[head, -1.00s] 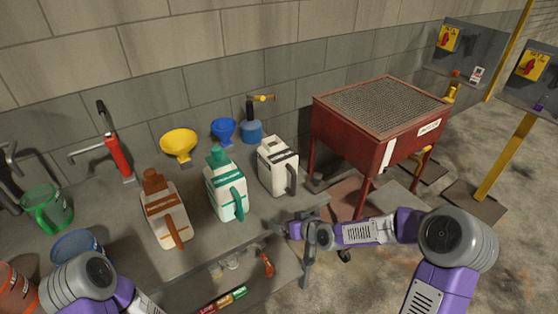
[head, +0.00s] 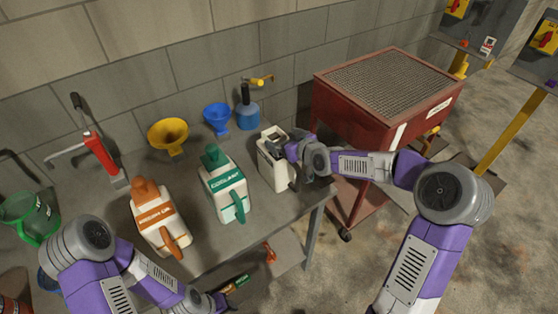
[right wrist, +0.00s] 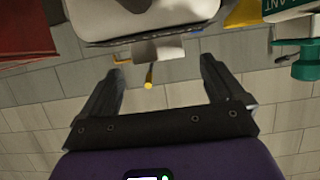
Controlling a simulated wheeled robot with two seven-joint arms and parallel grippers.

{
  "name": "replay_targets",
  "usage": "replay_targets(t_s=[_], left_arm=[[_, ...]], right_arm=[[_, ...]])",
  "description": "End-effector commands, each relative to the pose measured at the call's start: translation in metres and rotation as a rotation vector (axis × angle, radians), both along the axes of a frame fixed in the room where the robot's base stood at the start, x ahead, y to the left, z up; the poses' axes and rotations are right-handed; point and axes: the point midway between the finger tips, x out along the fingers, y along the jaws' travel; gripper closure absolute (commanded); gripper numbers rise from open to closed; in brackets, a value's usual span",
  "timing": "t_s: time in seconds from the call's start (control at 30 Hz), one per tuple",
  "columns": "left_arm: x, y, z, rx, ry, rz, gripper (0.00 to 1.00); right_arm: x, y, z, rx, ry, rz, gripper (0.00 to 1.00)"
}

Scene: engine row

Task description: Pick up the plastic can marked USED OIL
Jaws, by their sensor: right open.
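A white plastic can with dark markings (head: 269,167) stands at the right end of the grey bench; its lettering is not readable here. It also shows at the top of the right wrist view (right wrist: 150,28), partly cut off. My right gripper (head: 277,148) is at the can's upper part in the head view and hides some of it. In the right wrist view the gripper (right wrist: 158,68) is open, with nothing between its fingers. My left gripper (head: 218,300) is low at the bench front; its jaw opening is unclear.
A white can with green markings (head: 221,190) and one with brown markings (head: 152,215) stand left. Behind are yellow (head: 168,132) and blue (head: 216,117) funnels and a blue bottle (head: 248,116). A red cabinet (head: 350,105) stands close on the right.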

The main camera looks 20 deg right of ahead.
Motion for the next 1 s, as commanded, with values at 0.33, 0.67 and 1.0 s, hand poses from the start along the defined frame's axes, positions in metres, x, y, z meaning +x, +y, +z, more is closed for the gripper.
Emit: replay_targets(t_s=[0.33, 0.67, 1.0], left_arm=[[0.001, 0.000, 0.001, 0.000, -0.001, 0.000, 0.57], [0.001, 0.000, 0.001, 0.000, -0.001, 0.000, 0.57], [0.001, 0.000, 0.001, 0.000, -0.001, 0.000, 0.57]], right_arm=[[0.038, 0.014, -0.017, 0.001, 0.001, 0.001, 0.04], [0.039, 0.014, -0.017, 0.000, 0.001, 0.000, 0.18], [0.039, 0.014, -0.017, 0.000, 0.001, 0.000, 0.70]])
